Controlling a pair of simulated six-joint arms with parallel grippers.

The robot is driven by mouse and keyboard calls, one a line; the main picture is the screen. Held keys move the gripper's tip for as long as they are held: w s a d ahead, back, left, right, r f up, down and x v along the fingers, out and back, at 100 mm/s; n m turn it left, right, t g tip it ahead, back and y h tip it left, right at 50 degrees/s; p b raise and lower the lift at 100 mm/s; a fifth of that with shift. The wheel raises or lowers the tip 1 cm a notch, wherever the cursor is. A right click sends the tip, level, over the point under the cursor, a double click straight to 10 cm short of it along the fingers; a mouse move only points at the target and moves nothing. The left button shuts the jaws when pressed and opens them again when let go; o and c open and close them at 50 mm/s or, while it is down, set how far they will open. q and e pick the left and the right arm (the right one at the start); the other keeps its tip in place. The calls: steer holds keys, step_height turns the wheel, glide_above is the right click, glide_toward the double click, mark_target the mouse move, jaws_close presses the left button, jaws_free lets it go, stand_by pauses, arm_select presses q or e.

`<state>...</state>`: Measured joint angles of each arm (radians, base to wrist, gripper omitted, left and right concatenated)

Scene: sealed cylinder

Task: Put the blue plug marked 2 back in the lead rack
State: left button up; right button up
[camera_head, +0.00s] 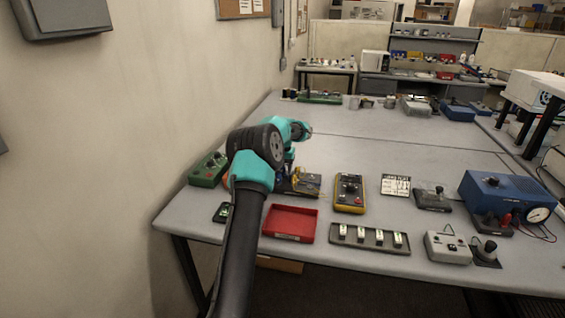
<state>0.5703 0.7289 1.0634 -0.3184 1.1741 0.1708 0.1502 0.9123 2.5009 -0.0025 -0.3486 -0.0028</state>
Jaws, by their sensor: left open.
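My left arm reaches up over the bench from the bottom, and its open gripper (290,168) points down at the dark unit (304,184) behind the red tray. A small blue patch shows beside the gripper, but it is too small to tell whether it is the blue plug, and no number can be read. My arm hides part of the dark unit. A dark rack (343,240) with several white pieces upright in it lies at the front edge; I cannot tell whether it is the lead rack. My right gripper is not in view.
An empty red tray (290,222) lies in front of the dark unit. A yellow multimeter (349,193) lies to its right, and a green box (207,170) to its left. A blue box with a gauge (497,194) stands at the right. The bench behind is mostly clear.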

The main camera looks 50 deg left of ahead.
arm_select(q)
step_height(320, 180, up, 17)
steer(key=shift+r, duration=0.2)
stand_by(0.5)
stand_by(0.3)
